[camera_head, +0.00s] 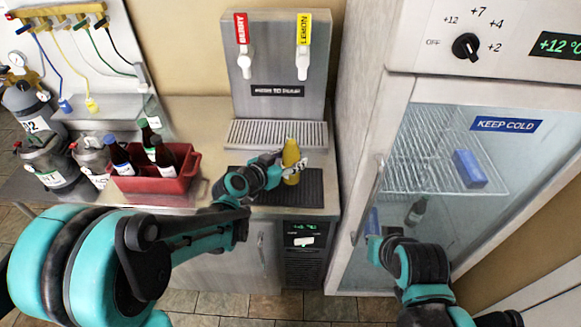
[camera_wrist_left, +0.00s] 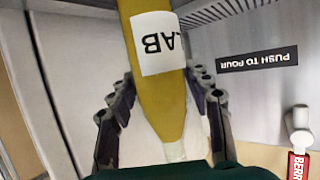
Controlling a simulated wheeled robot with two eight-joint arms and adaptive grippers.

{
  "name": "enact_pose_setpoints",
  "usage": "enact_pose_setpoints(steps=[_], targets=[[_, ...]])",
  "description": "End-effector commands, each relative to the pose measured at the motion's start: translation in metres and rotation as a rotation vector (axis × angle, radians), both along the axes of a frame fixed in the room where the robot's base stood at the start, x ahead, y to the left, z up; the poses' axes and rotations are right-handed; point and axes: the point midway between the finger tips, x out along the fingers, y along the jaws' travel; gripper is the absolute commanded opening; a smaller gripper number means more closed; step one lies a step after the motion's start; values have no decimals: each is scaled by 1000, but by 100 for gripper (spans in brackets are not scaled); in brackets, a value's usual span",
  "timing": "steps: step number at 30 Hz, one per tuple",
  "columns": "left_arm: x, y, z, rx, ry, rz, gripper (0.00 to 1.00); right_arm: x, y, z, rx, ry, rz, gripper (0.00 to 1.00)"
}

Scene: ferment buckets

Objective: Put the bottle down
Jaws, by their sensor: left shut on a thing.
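A yellow bottle (camera_head: 290,153) with a white label is upright over the black ribbed mat (camera_head: 312,190) on the counter, in front of the drink dispenser. My left gripper (camera_head: 288,170) is shut on the bottle. The left wrist view shows its fingers on both sides of the yellow bottle (camera_wrist_left: 168,100), whose label reads "LAB". I cannot tell whether the bottle's base touches the mat. My right gripper (camera_head: 374,250) is by the fridge door at the right. Its fingers do not show clearly.
The dispenser (camera_head: 272,70) has BERRY and LEMON taps above a drip grille (camera_head: 275,134). A red crate (camera_head: 158,186) with several dark bottles stands left on the counter. The glass-door fridge (camera_head: 395,100) stands right. Gas cylinders (camera_head: 48,163) are at the far left.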

Motion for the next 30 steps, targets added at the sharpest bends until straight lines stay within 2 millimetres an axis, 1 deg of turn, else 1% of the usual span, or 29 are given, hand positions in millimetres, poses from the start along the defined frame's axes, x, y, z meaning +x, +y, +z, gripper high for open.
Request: enact_pose_setpoints(steps=[1,4,6,12,16,17,18,19,27,30], targets=[[0,0,-12,-1,-1,0,12,0,0,-8,0,0,0,0],[0,0,-25,-1,-1,1,12,0,0,-15,0,0,0,0],[0,0,-28,-1,-1,1,12,0,0,-15,0,0,0,0],[0,0,-26,0,-1,1,12,0,0,-14,0,0,0,0],[0,0,-30,0,-1,1,12,0,0,-18,0,0,0,0],[0,0,-29,0,0,0,57,0,0,-17,0,0,0,0],[0,0,-29,0,0,0,68,0,0,-16,0,0,0,0],[0,0,-29,0,0,0,70,0,0,-16,0,0,0,0],[0,0,-28,0,0,1,70,0,0,-16,0,0,0,0],[0,0,-24,0,0,1,70,0,0,-12,0,0,0,0]])
